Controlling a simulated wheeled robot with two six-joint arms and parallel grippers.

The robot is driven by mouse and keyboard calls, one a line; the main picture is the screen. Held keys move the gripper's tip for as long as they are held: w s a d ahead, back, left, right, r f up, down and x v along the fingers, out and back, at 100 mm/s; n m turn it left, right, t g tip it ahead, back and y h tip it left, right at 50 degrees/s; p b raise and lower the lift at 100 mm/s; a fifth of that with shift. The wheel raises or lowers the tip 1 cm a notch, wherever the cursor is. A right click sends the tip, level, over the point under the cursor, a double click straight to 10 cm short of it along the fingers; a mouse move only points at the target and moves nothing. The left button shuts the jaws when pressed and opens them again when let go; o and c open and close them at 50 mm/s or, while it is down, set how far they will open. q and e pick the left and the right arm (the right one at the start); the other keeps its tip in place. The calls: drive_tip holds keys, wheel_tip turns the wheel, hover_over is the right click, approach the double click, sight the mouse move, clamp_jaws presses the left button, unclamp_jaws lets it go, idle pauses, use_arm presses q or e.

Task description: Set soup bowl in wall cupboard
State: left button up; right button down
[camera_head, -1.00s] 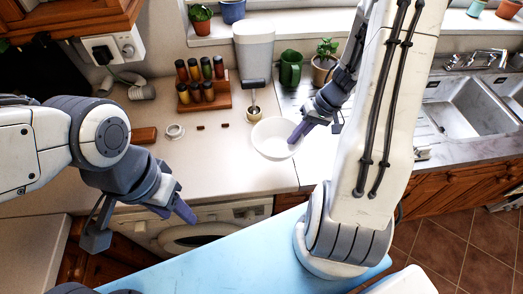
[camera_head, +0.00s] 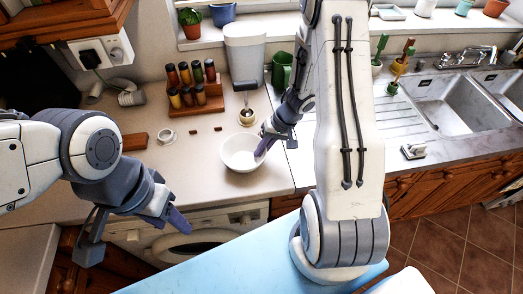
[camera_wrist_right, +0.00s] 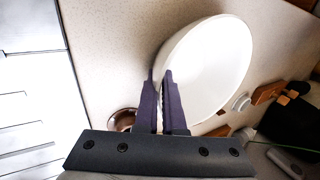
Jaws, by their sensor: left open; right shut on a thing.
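The white soup bowl (camera_head: 236,153) is upright over the pale counter in the head view. I cannot tell whether its base touches the counter. My right gripper (camera_head: 262,150) is shut on the bowl's right rim. In the right wrist view the two purple fingers (camera_wrist_right: 162,105) pinch the rim of the bowl (camera_wrist_right: 208,72). My left gripper (camera_head: 176,218) is open and empty, in front of the counter near the washing machine. The wooden wall cupboard (camera_head: 65,22) shows only its lower part at the top left; its inside is hidden.
A sink (camera_head: 455,100) is at the right. The counter's front left is clear.

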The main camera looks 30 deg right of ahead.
drive_tip(key=c, duration=1.2)
unclamp_jaws()
drive_tip(key=shift+f, duration=0.15)
drive_tip(key=shift+o, duration=0.9)
